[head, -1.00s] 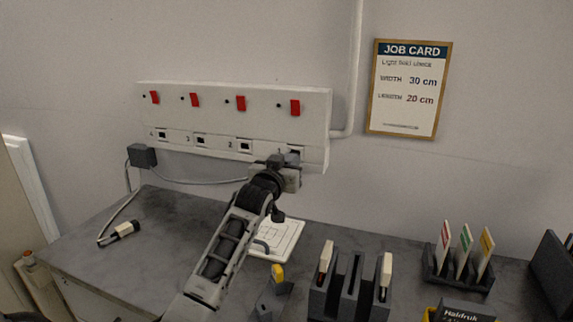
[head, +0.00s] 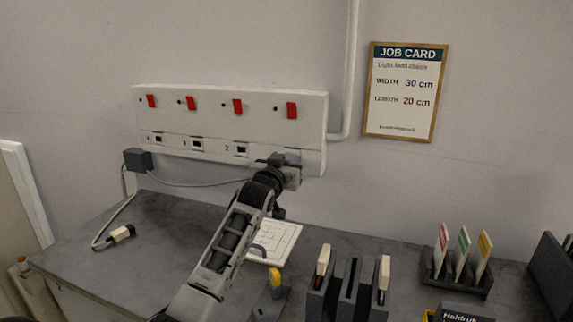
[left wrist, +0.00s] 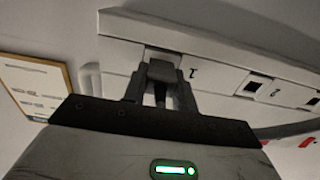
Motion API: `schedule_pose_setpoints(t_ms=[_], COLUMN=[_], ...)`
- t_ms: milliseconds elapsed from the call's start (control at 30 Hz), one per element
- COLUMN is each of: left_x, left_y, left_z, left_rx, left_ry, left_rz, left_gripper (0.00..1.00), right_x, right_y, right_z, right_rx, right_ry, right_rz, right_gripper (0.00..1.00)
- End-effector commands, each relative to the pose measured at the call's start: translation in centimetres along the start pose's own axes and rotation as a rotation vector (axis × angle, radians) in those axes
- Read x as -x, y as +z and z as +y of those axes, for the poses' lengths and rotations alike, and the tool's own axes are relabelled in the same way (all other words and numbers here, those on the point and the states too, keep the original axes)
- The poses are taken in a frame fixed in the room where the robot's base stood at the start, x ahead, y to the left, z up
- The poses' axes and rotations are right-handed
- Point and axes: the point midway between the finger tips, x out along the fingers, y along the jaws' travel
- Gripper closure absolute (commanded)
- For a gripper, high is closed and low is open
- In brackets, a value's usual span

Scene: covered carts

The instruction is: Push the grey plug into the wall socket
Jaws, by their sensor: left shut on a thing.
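The white wall panel (head: 312,130) carries a row of square sockets under red switches. My left gripper (head: 287,168) is at the panel's lower right, in front of the socket marked 1, and hides it in the head view. In the left wrist view the gripper (left wrist: 160,90) is shut on the dark grey plug (left wrist: 162,71), with its cord trailing back between the fingers. The plug's front is at the opening of socket 1 (left wrist: 160,53). How deep it sits in the socket is hidden. My right gripper is out of view.
A cable runs from a dark box (head: 137,160) to a black-and-white connector (head: 121,233) on the grey bench (head: 170,225). A white plate (head: 274,243) lies below the gripper. Dark holders (head: 350,290) with upright pieces stand to its right. A job card (head: 405,92) hangs on the wall.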

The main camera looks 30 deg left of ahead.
Motion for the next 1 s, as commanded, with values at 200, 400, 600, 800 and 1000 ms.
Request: schedule_pose_setpoints(t_ms=[200, 400, 600, 800, 1000], left_x=[-0.2, -0.1, 0.5, 3.9, 8.3], left_y=[-0.1, 0.0, 0.2, 0.3, 0.3], left_z=[0.0, 0.0, 0.0, 0.0, 0.0], left_rx=[0.0, -0.001, -0.001, -0.001, -0.001], left_ry=[0.0, 0.0, 0.0, 0.001, 0.001], left_rz=[0.001, -0.001, -0.002, -0.001, 0.0], left_gripper=[0.47, 0.47, 0.47, 0.47, 0.47], right_x=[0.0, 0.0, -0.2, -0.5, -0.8], right_y=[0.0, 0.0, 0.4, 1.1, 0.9], right_z=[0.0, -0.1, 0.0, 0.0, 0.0], right_rx=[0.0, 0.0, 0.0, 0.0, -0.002], right_ry=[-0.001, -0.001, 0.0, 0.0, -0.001], right_rz=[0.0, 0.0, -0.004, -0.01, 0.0], right_gripper=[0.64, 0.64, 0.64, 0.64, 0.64])
